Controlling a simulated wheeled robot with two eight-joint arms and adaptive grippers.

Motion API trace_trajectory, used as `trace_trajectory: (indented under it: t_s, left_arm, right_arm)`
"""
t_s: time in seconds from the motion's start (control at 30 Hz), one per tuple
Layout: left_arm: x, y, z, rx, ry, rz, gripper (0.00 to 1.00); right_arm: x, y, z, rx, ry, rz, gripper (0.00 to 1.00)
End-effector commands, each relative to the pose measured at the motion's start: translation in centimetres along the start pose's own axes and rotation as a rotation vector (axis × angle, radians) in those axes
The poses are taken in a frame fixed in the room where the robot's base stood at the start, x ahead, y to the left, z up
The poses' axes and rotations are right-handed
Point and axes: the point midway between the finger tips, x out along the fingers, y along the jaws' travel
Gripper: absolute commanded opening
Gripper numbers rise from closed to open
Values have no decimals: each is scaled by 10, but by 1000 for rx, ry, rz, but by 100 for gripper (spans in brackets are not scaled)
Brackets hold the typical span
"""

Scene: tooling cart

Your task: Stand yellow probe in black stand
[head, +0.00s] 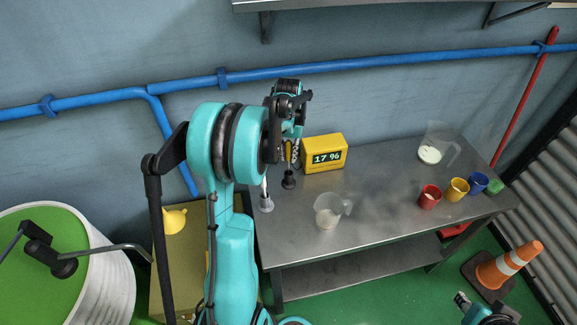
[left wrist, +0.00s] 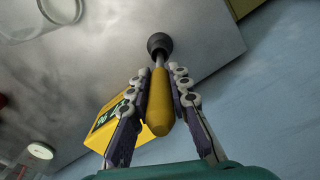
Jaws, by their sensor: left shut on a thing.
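The yellow probe (left wrist: 159,103) is held upright between the fingers of my left gripper (left wrist: 161,78), which is shut on its handle. The probe also shows in the head view (head: 289,151), partly hidden by the gripper (head: 291,145). The black stand (head: 289,181) is on the steel table directly below the probe. In the left wrist view the probe's thin shaft meets the top of the black stand (left wrist: 159,42). I cannot tell how deep the shaft sits in it. My right gripper (head: 462,300) is at the lower right, away from the table; its jaw opening is unclear.
A yellow meter reading 17 % (head: 324,154) stands close right of the black stand. A grey stand with a pale probe (head: 266,203) is nearby at front left. Cups and a jug (head: 437,145) are at right. The table's middle is clear.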

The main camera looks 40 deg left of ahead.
Motion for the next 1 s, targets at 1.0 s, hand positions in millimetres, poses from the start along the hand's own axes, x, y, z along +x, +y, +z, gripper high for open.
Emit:
trace_trajectory:
  t_s: [1.0]
  left_arm:
    - [43, 0, 0, 0, 0, 0, 39]
  right_arm:
    - [12, 0, 8, 0, 0, 0, 35]
